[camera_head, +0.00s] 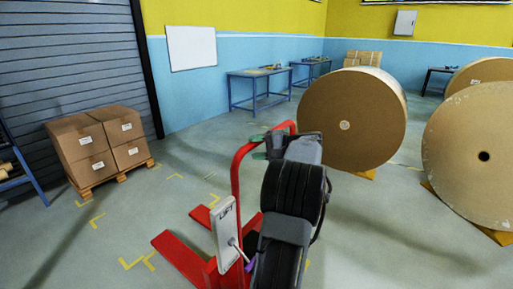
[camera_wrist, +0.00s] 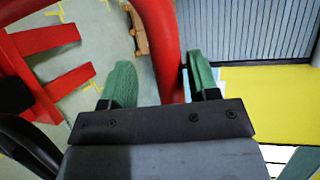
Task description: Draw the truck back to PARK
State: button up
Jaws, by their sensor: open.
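The red pallet truck (camera_head: 183,258) stands on the floor in front of me, its forks pointing left in the head view. Its red handle loop (camera_head: 238,172) rises beside a white LIFT panel (camera_head: 225,236) with a lever. My gripper (camera_head: 260,146) is at the top of the handle. In the wrist view the red handle bar (camera_wrist: 158,35) runs between the two green fingers of my gripper (camera_wrist: 162,80). The fingers are open, with a gap on the left side; the right finger is close to the bar. My arm hides part of the truck. No PARK label is readable.
Large kraft rolls (camera_head: 352,120) (camera_head: 475,155) stand on the right on wedges. A pallet of boxes (camera_head: 98,145) stands left by the shutter. Blue workbenches (camera_head: 255,90) line the back wall. Yellow floor marks (camera_head: 130,264) lie around the truck. The floor at centre left is clear.

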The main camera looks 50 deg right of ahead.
jog(key=shift+s+d+r, duration=0.1)
jog(key=v, duration=1.3)
jog(key=shift+s, duration=0.35)
jog(key=shift+d+r, duration=0.15)
notch_tip(320, 180, down, 9)
jog(key=m+g+h, duration=0.3)
jog(key=m, duration=0.1)
jog(key=w+a+f+n+g+p, duration=0.1)
jog(key=w+a+f+g, duration=0.15)
jog(key=a, duration=0.35)
jog(key=w+a+f+n+g+p, duration=0.1)
jog(key=w+a+f+g, duration=0.15)
jog(key=a, duration=0.35)
jog(key=a+r+n+g+h+p, duration=0.1)
jog(key=a+n, duration=0.7)
jog(key=a, duration=0.9)
jog(key=a+r+n+g+h+p, duration=0.2)
jog(key=a+r+n+p, duration=0.3)
jog(key=a, duration=1.2)
jog(key=n, duration=0.3)
jog(key=shift+h, duration=0.4)
